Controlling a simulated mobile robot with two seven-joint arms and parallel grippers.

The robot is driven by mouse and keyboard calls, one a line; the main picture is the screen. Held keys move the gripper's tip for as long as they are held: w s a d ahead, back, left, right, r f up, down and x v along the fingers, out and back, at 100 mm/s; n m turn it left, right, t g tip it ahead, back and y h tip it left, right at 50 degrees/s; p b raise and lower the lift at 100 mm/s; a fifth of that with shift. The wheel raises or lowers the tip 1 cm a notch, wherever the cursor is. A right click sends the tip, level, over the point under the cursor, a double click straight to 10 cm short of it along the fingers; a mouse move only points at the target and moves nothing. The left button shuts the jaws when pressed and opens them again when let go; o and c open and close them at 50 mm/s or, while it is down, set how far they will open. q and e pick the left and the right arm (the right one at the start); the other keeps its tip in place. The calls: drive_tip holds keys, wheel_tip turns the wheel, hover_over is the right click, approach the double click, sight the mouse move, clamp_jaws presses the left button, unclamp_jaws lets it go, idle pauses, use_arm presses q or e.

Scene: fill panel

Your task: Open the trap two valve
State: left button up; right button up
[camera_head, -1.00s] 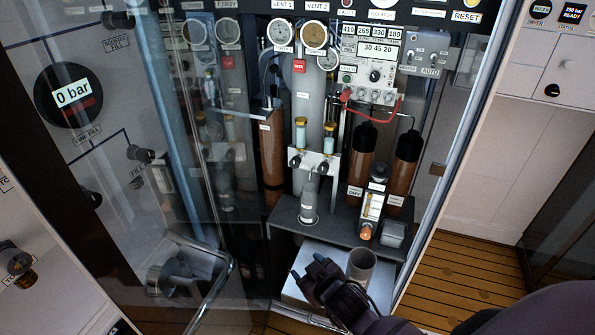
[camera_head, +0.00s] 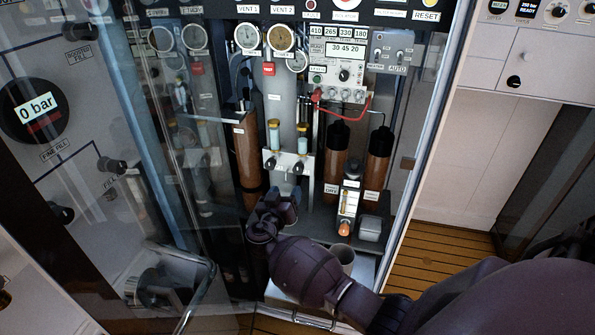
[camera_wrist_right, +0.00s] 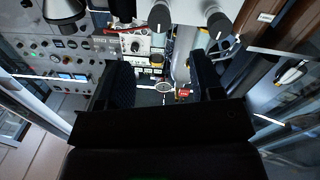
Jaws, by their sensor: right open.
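A white valve bracket (camera_head: 287,163) is mounted in the middle of the open cabinet, below two small traps with yellow and pale blue parts. It carries a left black knob (camera_head: 270,163) and a right black knob (camera_head: 297,167); I cannot read which is trap two. My right gripper (camera_head: 276,207) is just below the bracket, apart from the knobs, partly hidden by its own wrist. The right wrist view shows its dark fingers (camera_wrist_right: 164,82) spread and empty. Two black knobs with white marks, one (camera_wrist_right: 160,17) and another (camera_wrist_right: 218,23), lie beyond the fingers there. My left gripper is not seen.
A glass door (camera_head: 150,180) with a metal handle stands left of the opening. Brown cylinders (camera_head: 377,160) stand to the right of the bracket, and another (camera_head: 246,155) to its left. A grey cup (camera_head: 343,254) sits low, behind my right arm.

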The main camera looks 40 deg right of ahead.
sight(298, 171)
drive_tip(key=x, duration=1)
drive_tip(key=shift+w+d, duration=0.2)
drive_tip(key=shift+d, duration=0.15)
drive_tip(key=c, duration=0.9)
drive_tip(key=shift+f, duration=0.1)
